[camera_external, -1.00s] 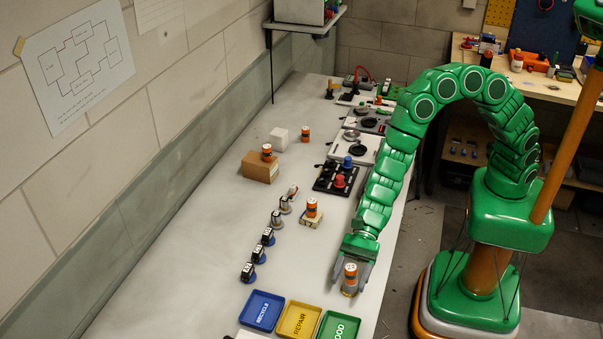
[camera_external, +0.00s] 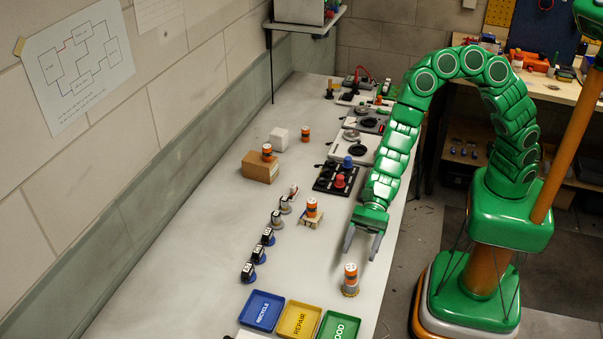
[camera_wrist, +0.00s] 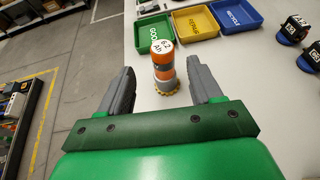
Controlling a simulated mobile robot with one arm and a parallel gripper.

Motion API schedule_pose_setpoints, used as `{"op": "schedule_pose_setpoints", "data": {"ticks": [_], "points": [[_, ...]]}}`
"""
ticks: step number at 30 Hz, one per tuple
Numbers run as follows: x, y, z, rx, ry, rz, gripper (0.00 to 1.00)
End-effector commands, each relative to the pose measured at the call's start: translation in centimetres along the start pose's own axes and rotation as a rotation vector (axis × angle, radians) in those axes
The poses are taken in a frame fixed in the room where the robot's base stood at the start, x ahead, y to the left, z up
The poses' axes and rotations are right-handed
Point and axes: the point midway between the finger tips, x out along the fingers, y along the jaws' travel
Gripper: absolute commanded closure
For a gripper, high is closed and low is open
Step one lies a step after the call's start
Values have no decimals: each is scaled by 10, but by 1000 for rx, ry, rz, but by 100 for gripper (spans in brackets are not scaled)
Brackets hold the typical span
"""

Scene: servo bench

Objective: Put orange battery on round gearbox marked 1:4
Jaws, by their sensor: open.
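An orange battery (camera_external: 350,273) with a white top stands upright on a round grey gearbox (camera_external: 350,291) with a yellowish toothed base, near the trays. In the wrist view the battery (camera_wrist: 162,58) has "6.2 Ah" on its top, and the gearbox (camera_wrist: 166,86) is under it. The gearbox's ratio mark cannot be read. My gripper (camera_external: 360,256) is open and empty, behind the battery and apart from it. Other orange batteries stand on a cardboard box (camera_external: 260,167), on the bench (camera_external: 305,133) and on a small wooden stand (camera_external: 311,219).
The blue RECYCLE tray (camera_external: 262,310), yellow REPAIR tray (camera_external: 299,319) and green GOOD tray (camera_external: 340,326) lie at the near end. Several black-boxed servos (camera_external: 254,255) stand in a row to the left. A black rack (camera_external: 325,184) is farther back. Bench between servos and battery is clear.

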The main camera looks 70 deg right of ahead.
Motion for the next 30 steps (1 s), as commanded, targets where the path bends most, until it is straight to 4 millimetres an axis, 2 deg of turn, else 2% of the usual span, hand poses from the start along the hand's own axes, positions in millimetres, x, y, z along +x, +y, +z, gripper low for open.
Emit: {"op": "schedule_pose_setpoints", "data": {"ticks": [3,9,21,26,30], "points": [[-16,-1,1,0,-2,-2,36],[-32,-1,1,-1,-2,-2,36],[-37,0,2,-7,-2,1,36],[-53,5,20,-97,-25,21,36],[-84,19,48,-272,-57,62,36]]}}
